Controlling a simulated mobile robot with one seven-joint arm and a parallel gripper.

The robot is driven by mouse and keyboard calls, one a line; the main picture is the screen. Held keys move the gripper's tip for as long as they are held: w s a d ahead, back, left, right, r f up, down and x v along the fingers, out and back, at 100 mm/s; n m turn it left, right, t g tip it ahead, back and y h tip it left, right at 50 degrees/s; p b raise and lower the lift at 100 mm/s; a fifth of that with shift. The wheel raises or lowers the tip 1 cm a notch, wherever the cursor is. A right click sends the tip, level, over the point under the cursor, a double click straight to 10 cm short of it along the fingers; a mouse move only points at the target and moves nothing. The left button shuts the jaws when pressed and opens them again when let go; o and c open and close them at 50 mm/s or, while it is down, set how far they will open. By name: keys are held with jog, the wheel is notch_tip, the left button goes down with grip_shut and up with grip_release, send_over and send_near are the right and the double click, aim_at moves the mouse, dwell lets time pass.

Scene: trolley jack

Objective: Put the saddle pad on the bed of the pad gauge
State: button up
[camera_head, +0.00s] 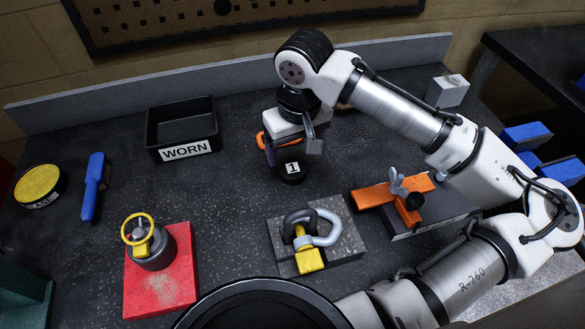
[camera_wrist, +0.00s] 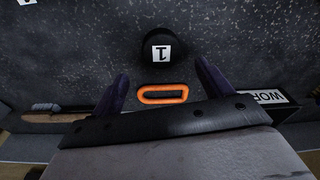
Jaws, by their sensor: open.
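A black round piece with a white label "1" (camera_head: 291,172), which I take to be the saddle pad, is on the dark bench. It also shows in the wrist view (camera_wrist: 160,45). My gripper (camera_head: 289,156) is above and behind it, partly hiding it. In the wrist view my gripper (camera_wrist: 161,72) is open, with its dark fingers apart and the black piece just beyond their tips. An orange loop (camera_wrist: 163,94) shows between the fingers, not visibly gripped. An orange bracket with a grey wing screw (camera_head: 402,198) on a dark block may be the pad gauge; I cannot tell for sure.
A black bin marked "WORN" (camera_head: 182,129) stands at back left. A grey block with a shackle (camera_head: 345,238) and a red block (camera_head: 165,280) with a yellow-ringed part are in front. Bench between is clear.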

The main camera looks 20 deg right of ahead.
aim_at(293, 168)
jog(key=shift+a+f+p, duration=0.15)
jog(key=shift+f+p, duration=0.45)
jog(key=shift+f, duration=2.1)
jog(key=shift+c, duration=0.2)
jog(key=c, duration=1.1)
jog(key=shift+c, duration=0.3)
jog(key=shift+r, duration=0.2)
